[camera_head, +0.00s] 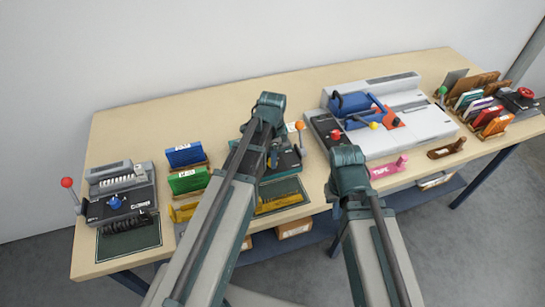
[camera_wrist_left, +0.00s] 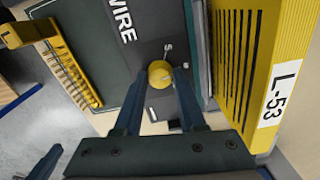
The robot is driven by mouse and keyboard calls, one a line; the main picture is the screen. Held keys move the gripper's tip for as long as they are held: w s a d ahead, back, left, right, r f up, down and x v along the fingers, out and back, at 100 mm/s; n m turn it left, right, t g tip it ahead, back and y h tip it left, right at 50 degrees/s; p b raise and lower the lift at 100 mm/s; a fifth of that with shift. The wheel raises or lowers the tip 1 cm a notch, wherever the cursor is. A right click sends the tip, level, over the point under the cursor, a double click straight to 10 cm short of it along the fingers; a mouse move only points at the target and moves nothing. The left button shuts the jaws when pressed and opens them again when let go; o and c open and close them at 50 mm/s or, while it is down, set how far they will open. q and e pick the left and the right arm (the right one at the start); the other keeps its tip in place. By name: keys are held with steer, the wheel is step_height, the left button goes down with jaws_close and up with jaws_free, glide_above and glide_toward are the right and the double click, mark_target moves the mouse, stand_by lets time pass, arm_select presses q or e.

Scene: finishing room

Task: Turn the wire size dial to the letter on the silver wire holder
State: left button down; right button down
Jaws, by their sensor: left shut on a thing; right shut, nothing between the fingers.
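The wire size dial (camera_wrist_left: 160,75) is a small yellow knob on a dark panel lettered WIRE, with an S printed just beyond it. My left gripper (camera_wrist_left: 160,83) is shut on the dial, one finger on each side. In the head view my left gripper (camera_head: 272,158) is over the green-and-black wire machine (camera_head: 285,163) and hides the dial. My right gripper (camera_head: 348,168) is shut and empty, to the right of that machine. I cannot make out a silver wire holder or its letter; a yellow holder (camera_wrist_left: 262,60) marked L-53 stands beside the machine in the left wrist view.
A blue holder (camera_head: 184,154) and a green holder (camera_head: 188,180) stand left of the wire machine. A comb machine (camera_head: 122,198) is at the far left. A large grey machine (camera_head: 415,125) stands to the right. Yellow wire combs (camera_wrist_left: 75,75) lie near the table's front edge.

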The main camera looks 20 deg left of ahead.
arm_select(q)
steer(key=shift+m, duration=0.6)
steer(key=c, duration=0.5)
jaws_free()
step_height(320, 180, up, 14)
steer(key=p, duration=1.4)
steer(key=shift+f, duration=0.1)
